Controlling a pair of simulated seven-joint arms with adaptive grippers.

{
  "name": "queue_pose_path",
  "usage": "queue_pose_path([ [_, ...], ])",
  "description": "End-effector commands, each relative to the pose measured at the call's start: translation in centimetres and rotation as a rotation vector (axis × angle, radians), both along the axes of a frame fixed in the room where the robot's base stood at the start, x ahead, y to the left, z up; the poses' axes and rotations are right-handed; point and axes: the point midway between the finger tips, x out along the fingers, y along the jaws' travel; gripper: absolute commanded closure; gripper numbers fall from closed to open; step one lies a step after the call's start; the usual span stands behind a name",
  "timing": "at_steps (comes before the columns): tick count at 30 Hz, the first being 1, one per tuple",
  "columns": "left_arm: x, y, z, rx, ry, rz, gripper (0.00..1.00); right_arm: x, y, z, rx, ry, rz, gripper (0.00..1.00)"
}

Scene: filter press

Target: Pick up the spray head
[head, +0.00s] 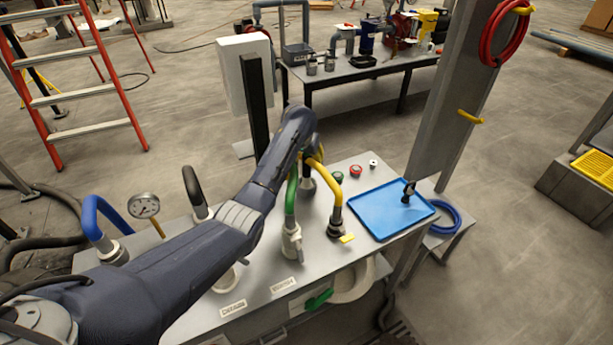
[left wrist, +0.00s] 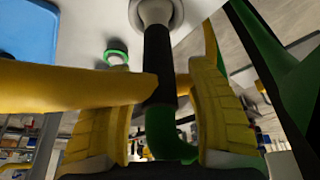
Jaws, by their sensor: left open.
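Several hooked, hose-like heads stand on the grey bench. One has a black grip (left wrist: 158,65) on a white base and a green bend (left wrist: 163,130); in the left wrist view it lies between my open left gripper's (left wrist: 158,90) yellow fingers. I cannot tell whether they touch it. In the head view my left gripper (head: 312,160) is mostly hidden behind my arm, and this head is largely hidden too. A yellow hooked head (head: 337,200) stands just right, and its yellow bend (left wrist: 60,88) crosses before one finger. Another green hooked head (head: 291,205) stands nearer. My right gripper is not seen.
A blue tray (head: 375,215) with a small black item (head: 408,191) lies at the bench's right end. A black hooked handle (head: 192,185), a gauge (head: 145,206) and a blue hooked head (head: 92,215) stand left. A grey post (head: 455,90) rises behind the tray.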

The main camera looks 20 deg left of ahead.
Motion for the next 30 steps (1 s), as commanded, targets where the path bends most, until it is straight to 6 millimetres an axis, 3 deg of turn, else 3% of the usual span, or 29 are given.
queue_pose_path([
  [7, 0.04, 0.01, 0.0, 0.0, -0.001, 0.0, 0.43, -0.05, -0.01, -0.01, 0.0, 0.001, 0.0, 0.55],
  [21, 0.03, 0.0, 0.0, 0.0, -0.001, 0.0, 0.98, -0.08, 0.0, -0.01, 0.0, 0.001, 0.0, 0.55],
  [30, -0.02, 0.0, -0.09, 0.0, 0.001, 0.0, 1.0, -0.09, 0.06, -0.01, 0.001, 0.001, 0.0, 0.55],
])
